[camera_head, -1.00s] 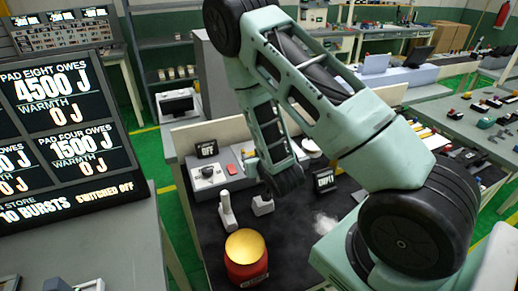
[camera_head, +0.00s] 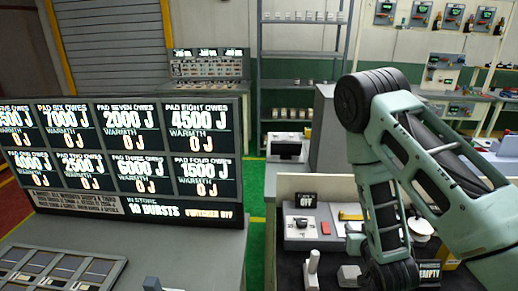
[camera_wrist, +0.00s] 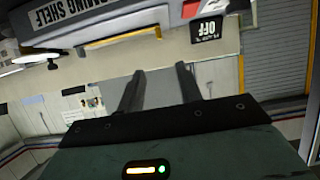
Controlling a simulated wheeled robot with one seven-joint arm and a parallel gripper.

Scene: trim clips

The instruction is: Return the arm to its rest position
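My arm (camera_head: 435,165) fills the right of the head view. It rises to a raised elbow (camera_head: 372,98) and then folds down to a wrist joint (camera_head: 390,274) over the dark bench. My gripper (camera_wrist: 161,70) shows in the wrist view with its two dark fingers apart and nothing between them. In the head view I cannot clearly make out its fingers. The wrist view looks toward a pale wall and a grey shutter, with a shelf edge across the top.
A display board (camera_head: 130,158) stands on a grey counter at left. On the bench are an OFF sign (camera_head: 306,200), a white upright handle (camera_head: 312,270) and an EMPTY sign (camera_head: 430,272) close to my wrist. Grey shelving (camera_head: 305,60) stands behind. Green floor shows between counter and bench.

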